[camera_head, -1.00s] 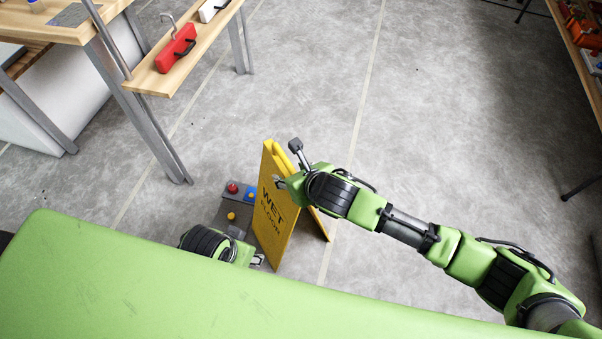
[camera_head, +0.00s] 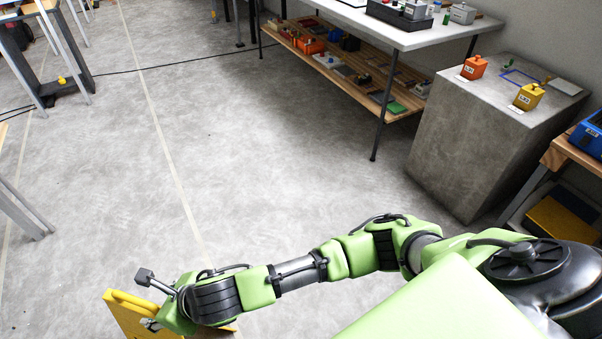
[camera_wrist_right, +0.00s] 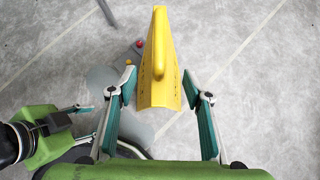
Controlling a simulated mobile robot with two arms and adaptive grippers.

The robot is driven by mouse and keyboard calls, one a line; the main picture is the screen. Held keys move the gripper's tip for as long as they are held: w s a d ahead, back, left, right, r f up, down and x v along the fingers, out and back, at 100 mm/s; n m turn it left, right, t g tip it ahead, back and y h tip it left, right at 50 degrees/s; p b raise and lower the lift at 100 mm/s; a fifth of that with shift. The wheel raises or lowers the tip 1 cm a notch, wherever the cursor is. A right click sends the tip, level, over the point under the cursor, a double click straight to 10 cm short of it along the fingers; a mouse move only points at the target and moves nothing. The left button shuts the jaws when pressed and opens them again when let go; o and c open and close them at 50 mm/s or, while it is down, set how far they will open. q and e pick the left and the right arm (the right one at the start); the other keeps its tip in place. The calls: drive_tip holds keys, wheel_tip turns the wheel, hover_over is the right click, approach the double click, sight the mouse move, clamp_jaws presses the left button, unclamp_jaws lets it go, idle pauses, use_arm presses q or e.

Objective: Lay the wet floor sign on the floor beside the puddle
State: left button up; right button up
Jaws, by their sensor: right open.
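The yellow wet floor sign (camera_head: 128,312) stands at the lower left of the head view, cut off by the frame edge. In the right wrist view the sign (camera_wrist_right: 159,85) is seen from above, with its handle slot at the top. My right gripper (camera_wrist_right: 160,94) is open, with one finger on each side of the sign and gaps between. In the head view my right gripper (camera_head: 150,305) is at the sign's top edge. My left gripper (camera_wrist_right: 84,108) shows at the left of the wrist view; its jaws are unclear. A smooth darker grey floor patch (camera_wrist_right: 102,82) may be the puddle; I cannot tell.
Small red (camera_wrist_right: 140,43) and yellow (camera_wrist_right: 129,62) round pieces show behind the sign. A concrete block (camera_head: 475,150) with an orange and a yellow box stands at right. A white-topped table (camera_head: 400,35) with a loaded lower shelf stands behind. The middle floor is clear.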

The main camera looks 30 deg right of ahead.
drive_tip(key=shift+s+a+f+m, duration=0.1)
drive_tip(key=shift+s+m, duration=0.05)
drive_tip(key=shift+m, duration=0.95)
drive_tip(key=m, duration=0.3)
drive_tip(key=shift+f, duration=0.15)
drive_tip(key=s+d+f+m+h, duration=0.1)
drive_tip(key=d+f+m, duration=0.5)
drive_tip(key=m, duration=0.5)
drive_tip(key=s+d+f+m+h, duration=0.2)
drive_tip(key=d+f+m, duration=0.2)
drive_tip(key=d+m, duration=0.5)
drive_tip(key=s+d+f+m+g+h, duration=0.3)
drive_tip(key=s+d+f+m, duration=0.7)
drive_tip(key=s+d+m, duration=0.4)
drive_tip(key=d+m, duration=0.1)
drive_tip(key=m, duration=0.1)
drive_tip(key=shift+f+m+g, duration=0.3)
drive_tip(key=shift+f+g, duration=0.05)
drive_tip(key=shift+g, duration=0.05)
